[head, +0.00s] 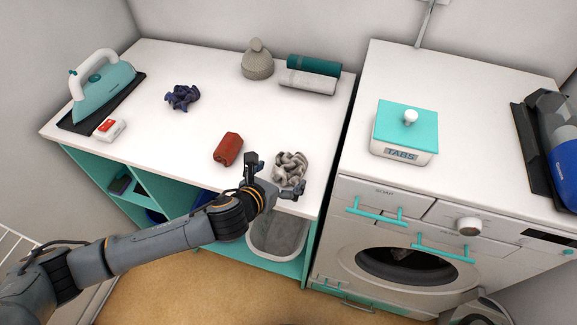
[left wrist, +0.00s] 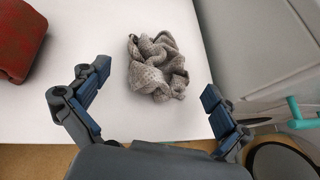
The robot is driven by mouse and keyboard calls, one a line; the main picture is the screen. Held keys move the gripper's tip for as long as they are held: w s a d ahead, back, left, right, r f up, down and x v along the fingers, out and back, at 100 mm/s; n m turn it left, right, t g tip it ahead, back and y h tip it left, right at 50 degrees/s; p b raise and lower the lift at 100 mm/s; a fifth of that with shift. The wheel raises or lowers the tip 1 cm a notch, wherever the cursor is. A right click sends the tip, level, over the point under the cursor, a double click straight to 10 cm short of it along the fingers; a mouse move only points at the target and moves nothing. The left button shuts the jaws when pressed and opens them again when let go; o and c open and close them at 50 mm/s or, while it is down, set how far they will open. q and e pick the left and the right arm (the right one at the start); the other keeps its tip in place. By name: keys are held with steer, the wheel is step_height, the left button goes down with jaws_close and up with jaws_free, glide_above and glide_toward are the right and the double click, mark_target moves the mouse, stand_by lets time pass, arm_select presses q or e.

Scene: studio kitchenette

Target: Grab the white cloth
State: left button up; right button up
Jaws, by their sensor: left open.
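The white cloth (head: 290,167) is a crumpled, greyish-white knit bundle on the white counter, near its front right corner. It also shows in the left wrist view (left wrist: 158,70), ahead of my fingers and roughly centred between them. My left gripper (head: 275,174) is open and empty at the near side of the cloth, with one finger to the left and one to the right. In the left wrist view (left wrist: 156,82) a gap shows between each finger and the cloth. My right gripper is not in view.
A red item (head: 228,149) lies left of the cloth. A dark blue crumpled cloth (head: 182,97), an iron (head: 103,85) and rolled towels (head: 309,76) are farther off. A gap separates the counter from the washing machine (head: 400,235). The counter's middle is clear.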

mark_target(287, 170)
arm_select(q)
steer(key=x, duration=0.4)
steer(key=shift+w+f+p, duration=0.1)
steer(key=shift+f+p, duration=0.05)
steer(key=shift+p, duration=0.15)
steer(key=shift+a, duration=0.1)
steer(key=c, duration=0.7)
